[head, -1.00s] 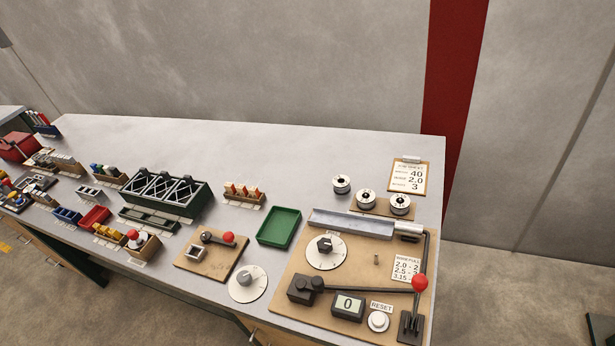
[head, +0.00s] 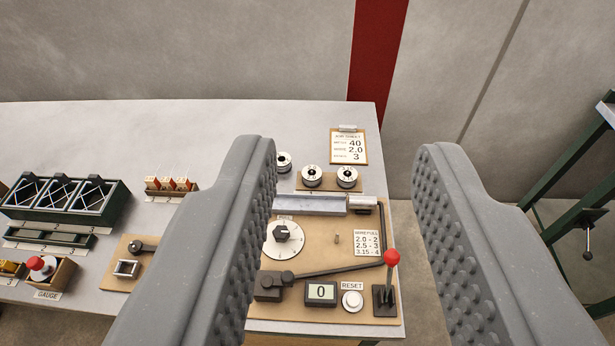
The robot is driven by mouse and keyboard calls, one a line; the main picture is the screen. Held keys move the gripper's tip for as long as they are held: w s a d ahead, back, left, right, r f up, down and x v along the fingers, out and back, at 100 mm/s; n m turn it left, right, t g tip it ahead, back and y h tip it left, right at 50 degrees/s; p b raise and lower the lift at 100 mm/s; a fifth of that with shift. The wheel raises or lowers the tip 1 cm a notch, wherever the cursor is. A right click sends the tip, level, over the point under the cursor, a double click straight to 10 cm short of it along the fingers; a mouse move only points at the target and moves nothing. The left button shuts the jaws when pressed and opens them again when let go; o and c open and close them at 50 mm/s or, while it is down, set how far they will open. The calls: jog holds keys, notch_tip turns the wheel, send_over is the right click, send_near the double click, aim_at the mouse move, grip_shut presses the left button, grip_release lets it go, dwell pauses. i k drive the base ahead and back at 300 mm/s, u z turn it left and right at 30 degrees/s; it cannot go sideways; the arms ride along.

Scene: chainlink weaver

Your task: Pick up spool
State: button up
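Three small white spools with dark centres stand at the back right of the bench. The left spool (head: 283,162) is partly hidden by my gripper's left finger. The middle spool (head: 312,176) and the right spool (head: 347,177) stand side by side on a brown board (head: 327,187). My gripper (head: 345,165) is open and empty. Its two grey studded fingers are wide apart in the foreground, and the middle and right spools show in the gap between them, farther off.
A weaver board (head: 345,250) with a dial, a metal trough (head: 310,205), a counter and a red-knobbed lever (head: 392,258) lies in front of the spools. A job sheet (head: 348,147) lies behind them. Green-framed racks (head: 65,198) stand left. A green frame (head: 570,190) stands off the bench at right.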

aim_at(314, 182)
jog(key=u, duration=0.1)
jog(key=i, duration=1)
jog(key=z, duration=0.05)
